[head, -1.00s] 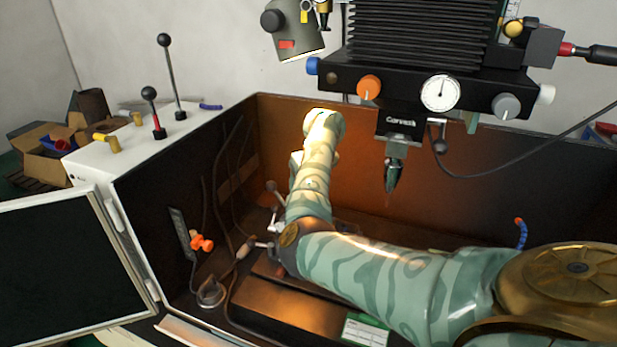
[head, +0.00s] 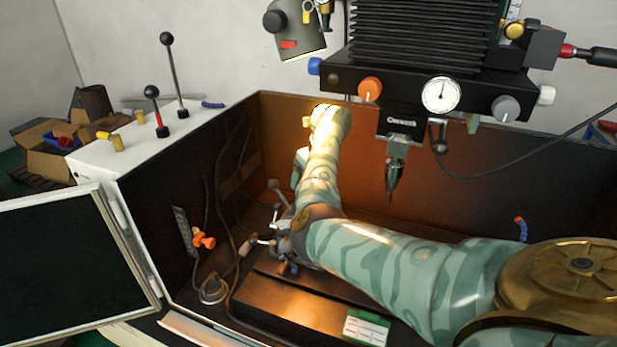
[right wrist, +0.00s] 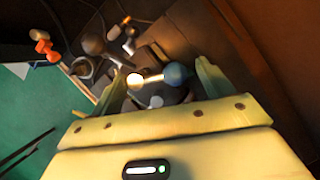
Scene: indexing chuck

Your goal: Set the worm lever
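In the right wrist view my right gripper (right wrist: 162,84) is open, its two pale green fingers spread wide. A lever with a blue-grey ball knob (right wrist: 175,73) and a bright metal rod shows between the fingers, nearer the right one, with no clear contact. I cannot tell for certain that it is the worm lever. Part of the chuck mechanism (right wrist: 155,100) lies below it, dark and partly hidden by the gripper. In the head view levers with grey knobs (head: 273,184) show left of my right arm, which hides most of the chuck and the gripper. My left gripper is not in view.
Orange valve handles (head: 204,241) and hoses line the enclosure's left wall (head: 150,190). A drill spindle (head: 395,178) hangs right of my forearm. A dark-screened panel (head: 70,268) stands at front left.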

